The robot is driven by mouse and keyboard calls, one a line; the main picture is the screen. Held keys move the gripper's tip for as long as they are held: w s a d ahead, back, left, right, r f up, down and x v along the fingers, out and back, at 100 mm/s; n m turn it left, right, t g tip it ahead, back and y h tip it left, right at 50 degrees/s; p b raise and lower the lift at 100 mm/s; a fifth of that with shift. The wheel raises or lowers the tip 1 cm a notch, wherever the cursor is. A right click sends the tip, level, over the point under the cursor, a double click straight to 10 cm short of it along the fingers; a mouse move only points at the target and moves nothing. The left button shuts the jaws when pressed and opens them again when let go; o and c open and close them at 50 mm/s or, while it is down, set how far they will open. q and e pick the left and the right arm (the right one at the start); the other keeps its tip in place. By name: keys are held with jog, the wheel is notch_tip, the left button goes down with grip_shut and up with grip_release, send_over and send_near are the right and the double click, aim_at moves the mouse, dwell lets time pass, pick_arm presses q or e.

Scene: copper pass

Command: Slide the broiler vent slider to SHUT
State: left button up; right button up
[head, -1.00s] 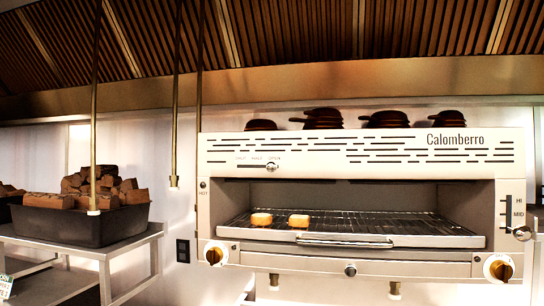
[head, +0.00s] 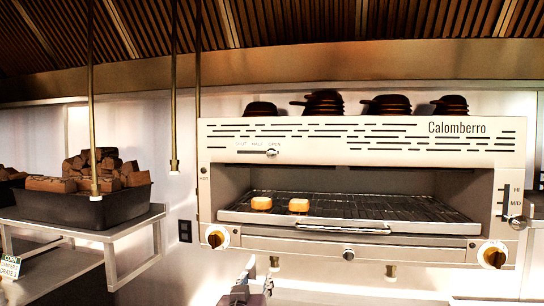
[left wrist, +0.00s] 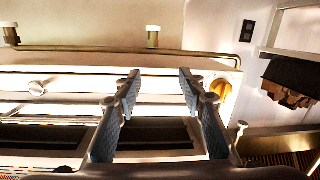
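The broiler (head: 465,145) is a wide pale unit with "Calomberro" on its front. The vent slider's round metal knob (head: 272,153) sits at the right end of its slot, under the OPEN label; SHUT is at the left end, HALF between. My left gripper (head: 256,280) is at the bottom of the head view, well below the slider and the broiler's lower edge. In the left wrist view my left gripper (left wrist: 158,82) has its two blue-padded fingers spread, with nothing between them. The wrist view appears upside down. My right gripper is not in view.
Two toasted pieces (head: 298,205) lie on the broiler rack (head: 400,208), behind a front handle (head: 343,228). Orange knobs (head: 216,237) and a HI/MID lever (head: 517,222) project from the front. Dark pans (head: 323,103) stand on top. Brass rods (head: 174,100) hang at left.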

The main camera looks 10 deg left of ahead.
pick_arm(q)
jog(key=w+d+r+t, duration=0.1)
jog(key=w+r+t, duration=0.2)
jog(key=r, duration=1.2)
jog(key=n+t, duration=0.1)
jog(key=t, duration=0.1)
send_near(272, 157)
jog(key=x, duration=0.4)
jog(key=shift+y, duration=0.3)
jog(key=p+x, duration=0.3)
jog(key=x, duration=0.2)
jog(key=shift+w+r, duration=0.1)
jog(key=shift+w, duration=0.05)
jog(key=shift+p+x, duration=0.6)
jog(key=shift+x, duration=0.25)
grip_shut()
